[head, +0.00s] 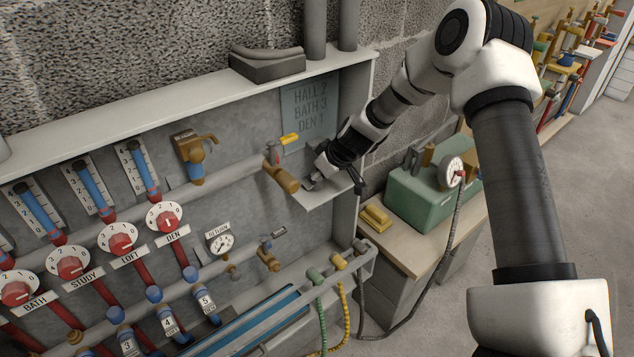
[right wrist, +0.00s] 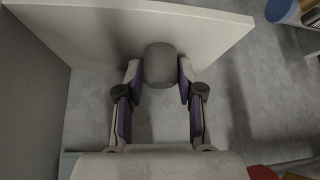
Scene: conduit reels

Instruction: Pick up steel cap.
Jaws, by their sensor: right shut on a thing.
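The steel cap (right wrist: 160,65) is a short dark grey cylinder in the right wrist view, between the two fingertips of my right gripper (right wrist: 160,78). The fingers are shut on its sides. In the head view my right gripper (head: 314,178) is low over a small pale shelf (head: 328,193) at the right end of the wall cabinet. The gripper mostly hides the cap there. I cannot tell whether the cap still touches the shelf. My left gripper is not in view.
A brass valve with a yellow handle (head: 284,172) is close left of the gripper. The cabinet's right side wall (head: 350,125) is close on the other side. A green pump box (head: 420,195) with a gauge and a yellow block (head: 375,217) are on the bench at right.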

